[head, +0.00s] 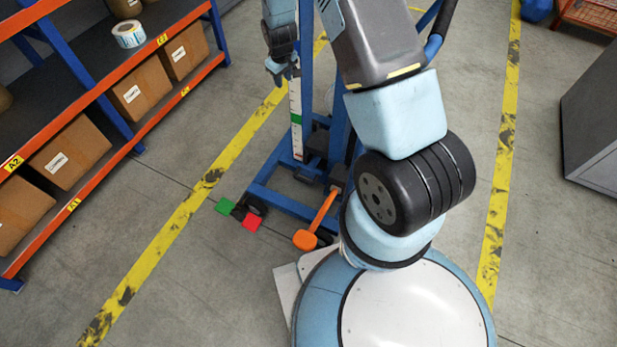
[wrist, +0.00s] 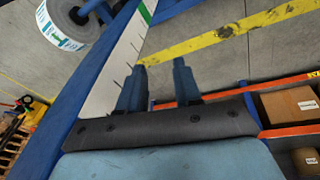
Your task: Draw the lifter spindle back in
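The lifter is a blue frame (head: 268,199) with an upright mast, partly hidden behind my arm in the head view. A white scale strip with a green band (head: 296,118) runs down it; the strip also shows in the wrist view. A label roll (wrist: 62,28) with a white printed face and grey side is at the upper left of the wrist view. In the head view my gripper (head: 283,68) is small, near the mast.
A green pedal (head: 223,206), a red pedal (head: 251,222) and an orange lever (head: 316,220) are at the lifter's foot. An orange-and-blue shelf (head: 150,110) with cardboard boxes stands left. A grey cabinet (head: 592,120) stands right. Floor between the yellow lines and shelf is clear.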

